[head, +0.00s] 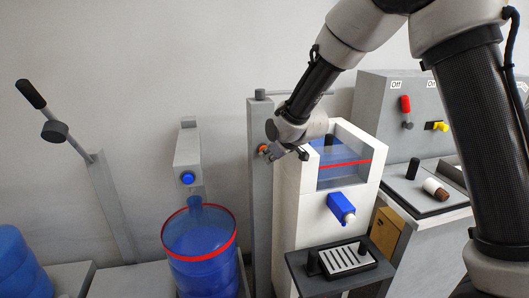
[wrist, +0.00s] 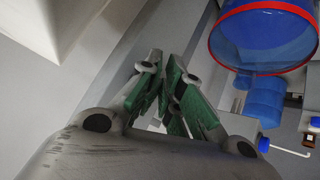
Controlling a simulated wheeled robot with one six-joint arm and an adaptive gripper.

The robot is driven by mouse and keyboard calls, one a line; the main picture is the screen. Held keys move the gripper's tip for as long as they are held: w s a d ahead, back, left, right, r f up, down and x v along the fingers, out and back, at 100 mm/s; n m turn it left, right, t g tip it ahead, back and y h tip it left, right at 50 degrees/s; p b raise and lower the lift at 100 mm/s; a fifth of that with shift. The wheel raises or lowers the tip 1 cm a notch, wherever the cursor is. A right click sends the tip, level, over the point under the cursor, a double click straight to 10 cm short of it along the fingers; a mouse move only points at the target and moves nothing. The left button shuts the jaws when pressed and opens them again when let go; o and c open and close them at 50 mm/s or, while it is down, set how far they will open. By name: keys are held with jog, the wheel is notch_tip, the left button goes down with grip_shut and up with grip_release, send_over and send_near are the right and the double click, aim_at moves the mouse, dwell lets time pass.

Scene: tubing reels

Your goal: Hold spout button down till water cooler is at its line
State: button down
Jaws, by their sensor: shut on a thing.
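The white water cooler (head: 289,195) stands right of centre in the head view. Its clear tank shows blue water (head: 338,180) and a red line (head: 345,164); the water's exact level against the line is hard to tell. A blue spout (head: 341,207) sticks out of its front. My gripper (head: 271,152) is at the grey post beside the cooler, against an orange button (head: 263,149). In the wrist view the green-padded fingers (wrist: 163,80) are nearly together, and what they touch is hidden.
A drip tray (head: 345,258) juts out below the cooler's spout. Grey switch panels (head: 376,95) stand at right. A lever (head: 66,132) rises at far left.

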jog(key=shift+r, duration=0.1)
jog(key=shift+s+d, duration=0.25)
jog(key=shift+s, duration=0.75)
jog(key=shift+f, duration=0.2)
jog(key=s, duration=0.2)
jog(key=s+d, duration=0.1)
jog(key=s, duration=0.2)
jog(key=shift+d, duration=0.2)
